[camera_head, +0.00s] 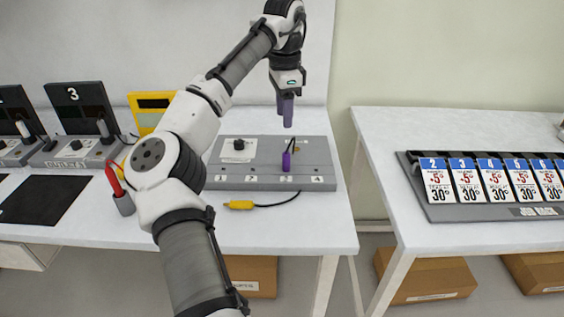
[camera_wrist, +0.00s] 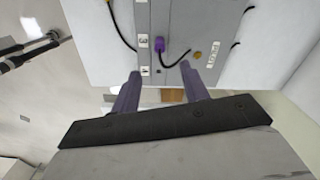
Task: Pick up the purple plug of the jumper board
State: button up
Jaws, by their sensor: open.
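The purple plug (camera_head: 286,162) stands upright on the grey jumper board (camera_head: 217,174), near the socket labelled 3, with a black cable rising from its top. In the wrist view the purple plug (camera_wrist: 159,45) shows beyond the fingertips, a little above the middle of the gap. My gripper (camera_head: 286,122) hangs above the back part of the board, open and empty, with its fingers pointing down. In the wrist view its two purple-grey fingers (camera_wrist: 165,76) are spread apart. The plug is apart from both fingers.
A yellow plug (camera_head: 240,205) lies on the table in front of the board with its black cable. A red-handled tool (camera_head: 114,178) stands in a grey holder left of my arm. A job rack (camera_head: 489,212) with cards sits on the right table, across a gap.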

aim_at(287, 153)
notch_tip(287, 153, down, 8)
jog(key=shift+f, duration=0.1)
jog(key=shift+d+f+p, duration=0.2)
jog(key=shift+f+p, duration=0.05)
jog(key=shift+f, duration=1.1)
jog(key=shift+d+f+p, duration=0.15)
jog(key=shift+f+p, duration=0.1)
jog(key=shift+f, duration=1.1)
jog(key=shift+c, duration=0.3)
grip_shut()
